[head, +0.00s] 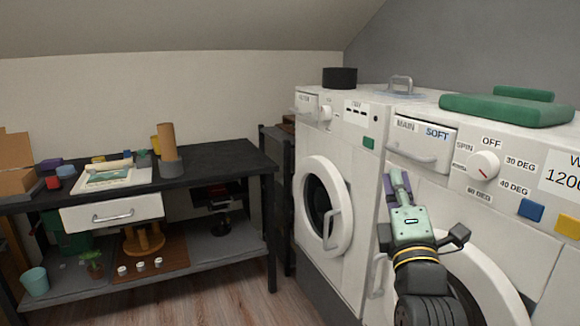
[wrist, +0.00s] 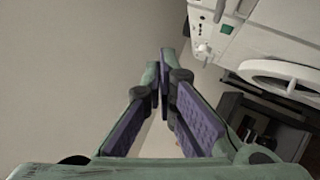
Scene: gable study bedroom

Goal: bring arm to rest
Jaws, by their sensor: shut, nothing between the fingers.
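My gripper (head: 398,188) is raised in front of the right washing machine (head: 420,165), below its MAIN/SOFT drawer (head: 422,140). Its purple-padded fingers point up. In the wrist view, the fingers (wrist: 164,75) meet at their tips, with nothing between them. My arm covers part of the right machine's round door (head: 480,285). From this angle I cannot tell whether the gripper touches the machine front.
The left washing machine (head: 335,150) has a round door (head: 324,205) with a handle. A black workbench (head: 215,160) with a white drawer (head: 112,211) stands at left. Green folded items (head: 505,110) lie on the right machine. The wooden floor (head: 220,295) before the bench is clear.

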